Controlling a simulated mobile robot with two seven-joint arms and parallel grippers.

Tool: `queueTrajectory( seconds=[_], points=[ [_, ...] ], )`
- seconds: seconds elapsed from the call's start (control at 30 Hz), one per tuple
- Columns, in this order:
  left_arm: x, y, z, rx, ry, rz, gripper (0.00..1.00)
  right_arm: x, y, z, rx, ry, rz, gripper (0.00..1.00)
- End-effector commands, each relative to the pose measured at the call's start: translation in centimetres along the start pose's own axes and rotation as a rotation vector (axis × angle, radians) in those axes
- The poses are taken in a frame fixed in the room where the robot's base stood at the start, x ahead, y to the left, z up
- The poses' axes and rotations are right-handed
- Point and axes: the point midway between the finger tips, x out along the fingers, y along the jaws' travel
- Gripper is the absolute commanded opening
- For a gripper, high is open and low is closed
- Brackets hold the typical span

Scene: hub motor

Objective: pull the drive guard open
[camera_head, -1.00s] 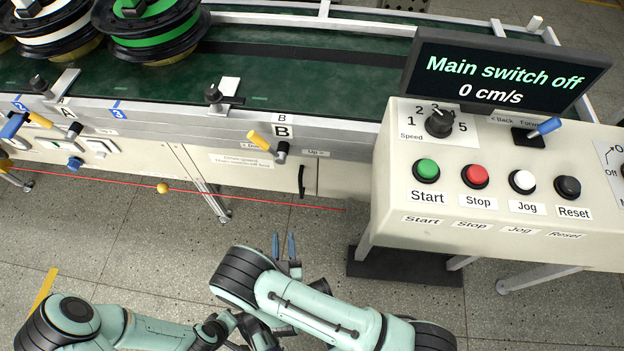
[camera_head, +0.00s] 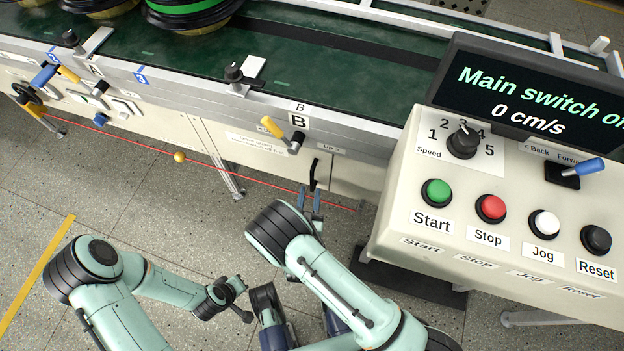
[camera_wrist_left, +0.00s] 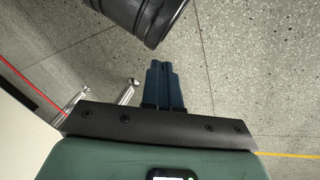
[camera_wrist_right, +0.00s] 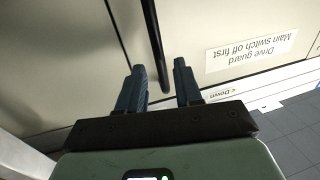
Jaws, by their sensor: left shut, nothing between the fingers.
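The drive guard (camera_head: 222,151) is a cream panel on the conveyor's front, with a black vertical handle (camera_head: 315,174) near its right edge. It looks shut. In the right wrist view the guard (camera_wrist_right: 215,22) carries its label, and the handle (camera_wrist_right: 154,40) reaches down into the gap between the fingers. My right gripper (camera_head: 310,198) is open at the handle's lower end; its fingers (camera_wrist_right: 160,75) lie on either side of it in the picture. Whether they touch it I cannot tell. My left gripper (camera_wrist_left: 163,70) is shut and empty above the floor, away from the guard.
The control console (camera_head: 400,215) stands close on the right, with its display (camera_head: 530,100) reading main switch off and 0 cm/s. A yellow-handled lever (camera_head: 272,127) sits above the guard. A red cord (camera_head: 130,142) runs along the front.

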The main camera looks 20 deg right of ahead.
Motion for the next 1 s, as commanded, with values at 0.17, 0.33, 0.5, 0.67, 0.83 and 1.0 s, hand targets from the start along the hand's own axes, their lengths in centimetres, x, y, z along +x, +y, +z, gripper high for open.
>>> queueTrajectory(
  seconds=[0.17, 0.33, 0.5, 0.67, 0.83, 1.0],
  points=[
    [0.8, -0.3, -0.9, -0.002, 0.028, -0.002, 0.00, 3.3, 0.0, 0.1, 0.001, 0.002, 0.002, 0.35],
    [1.0, -0.4, -1.5, -0.003, 0.044, -0.003, 0.00, 4.9, 0.0, 0.0, 0.001, 0.001, 0.001, 0.35],
    [1.1, -0.4, -1.6, -0.003, 0.048, -0.003, 0.00, 5.3, 0.0, 0.0, 0.000, -0.001, 0.000, 0.35],
    [1.1, -0.4, -1.6, -0.003, 0.048, -0.003, 0.00, 5.3, 0.0, 0.0, 0.000, -0.001, 0.000, 0.35],
    [1.1, -0.4, -1.6, -0.003, 0.047, -0.003, 0.00, 5.3, 0.0, 0.0, 0.000, 0.000, 0.000, 0.00],
    [1.1, -0.4, -1.6, -0.003, 0.047, -0.003, 0.00, 5.3, 0.0, 0.0, 0.000, 0.000, 0.001, 0.00]
  ],
)
